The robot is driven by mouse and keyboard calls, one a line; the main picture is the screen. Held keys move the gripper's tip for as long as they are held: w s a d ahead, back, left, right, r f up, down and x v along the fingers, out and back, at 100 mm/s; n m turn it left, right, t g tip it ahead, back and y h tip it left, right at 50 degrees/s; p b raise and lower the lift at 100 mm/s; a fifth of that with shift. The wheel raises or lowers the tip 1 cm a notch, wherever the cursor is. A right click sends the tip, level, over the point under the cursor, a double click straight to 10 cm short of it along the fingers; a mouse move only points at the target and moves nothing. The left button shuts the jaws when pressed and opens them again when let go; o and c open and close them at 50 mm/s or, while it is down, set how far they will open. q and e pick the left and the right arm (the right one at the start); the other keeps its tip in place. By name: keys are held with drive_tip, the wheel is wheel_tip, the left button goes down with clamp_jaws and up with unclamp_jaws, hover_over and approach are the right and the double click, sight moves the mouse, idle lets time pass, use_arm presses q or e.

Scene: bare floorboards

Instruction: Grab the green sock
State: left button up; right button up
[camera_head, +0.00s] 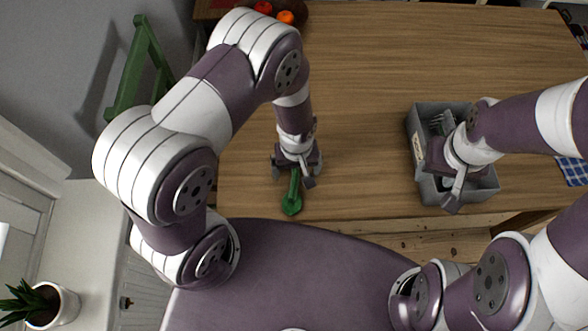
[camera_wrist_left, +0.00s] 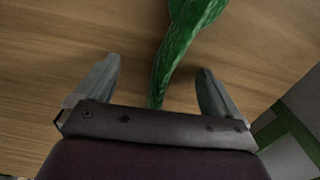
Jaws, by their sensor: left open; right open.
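The green sock (camera_head: 292,203) lies on the wooden table near its front edge. It also shows in the left wrist view (camera_wrist_left: 183,45), running from the top edge down between my fingers. My left gripper (camera_head: 297,177) is open above the sock, with one finger on each side of it and a gap to both. It shows at the bottom of the left wrist view (camera_wrist_left: 160,92). Part of the sock is hidden under the gripper. My right gripper (camera_head: 454,192) is open over a grey bin, well to the right of the sock.
The grey bin (camera_head: 416,128) holds metal cutlery-like items. A bowl with red and orange fruit (camera_head: 285,17) stands at the back left. A green chair (camera_head: 138,60) is left of the table (camera_head: 375,70). The table's middle is clear. A potted plant (camera_head: 45,303) stands at lower left.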

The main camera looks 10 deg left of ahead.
use_arm(q)
drive_tip(key=shift+f, duration=0.2)
drive_tip(key=shift+a, duration=0.1)
drive_tip(key=shift+c, duration=0.9)
drive_tip(key=shift+r, duration=0.1)
drive_tip(key=c, duration=0.9)
drive_tip(key=shift+c, duration=0.2)
